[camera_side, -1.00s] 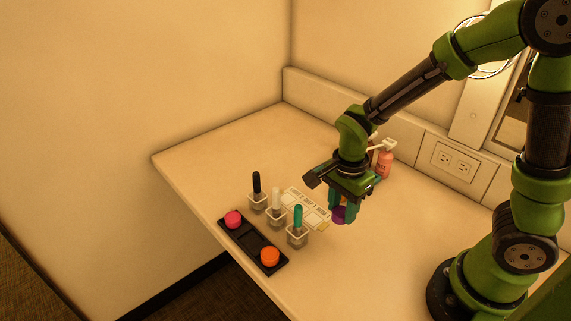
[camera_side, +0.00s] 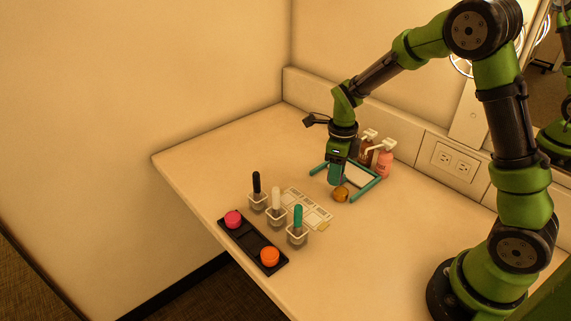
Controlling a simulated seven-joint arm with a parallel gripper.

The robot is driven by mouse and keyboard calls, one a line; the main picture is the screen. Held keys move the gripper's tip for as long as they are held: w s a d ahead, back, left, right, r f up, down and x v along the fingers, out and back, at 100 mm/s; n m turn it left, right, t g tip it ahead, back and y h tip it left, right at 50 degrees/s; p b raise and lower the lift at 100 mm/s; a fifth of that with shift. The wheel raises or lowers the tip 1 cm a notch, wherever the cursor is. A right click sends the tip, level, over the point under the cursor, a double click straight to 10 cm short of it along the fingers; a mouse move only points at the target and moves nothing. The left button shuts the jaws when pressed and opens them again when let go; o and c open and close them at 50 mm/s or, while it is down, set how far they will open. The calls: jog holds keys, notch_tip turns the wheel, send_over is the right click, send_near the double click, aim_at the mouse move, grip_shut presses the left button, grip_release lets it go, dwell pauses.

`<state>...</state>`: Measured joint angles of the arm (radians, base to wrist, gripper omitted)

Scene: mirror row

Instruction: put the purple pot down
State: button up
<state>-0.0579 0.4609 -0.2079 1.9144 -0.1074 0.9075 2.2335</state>
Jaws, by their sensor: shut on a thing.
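My gripper (camera_side: 335,182) points down at the left side of a tray with teal side bars (camera_side: 366,190), at the back of the table. One teal finger shows and hides what is behind it. The purple pot does not show now; it was in my gripper a second ago, and I take it to be still held, hidden behind the finger. An amber round thing (camera_side: 341,194) sits just below and right of the fingertip; I cannot tell whether they touch.
A black tray (camera_side: 240,236) near the front edge holds a pink pot (camera_side: 233,219) and an orange pot (camera_side: 270,257). Clear cups with black, white and teal handles (camera_side: 298,218) stand beside a white palette (camera_side: 307,208). Pump bottles (camera_side: 384,162) stand behind. The table's left is clear.

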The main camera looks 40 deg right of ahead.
send_over(320, 182)
jog(key=shift+s+f, duration=0.1)
jog(key=shift+f, duration=0.15)
jog(key=shift+d+f, duration=0.1)
jog(key=shift+f, duration=1.65)
jog(key=shift+f, duration=0.1)
jog(key=o, duration=1)
jog(key=shift+o, duration=0.2)
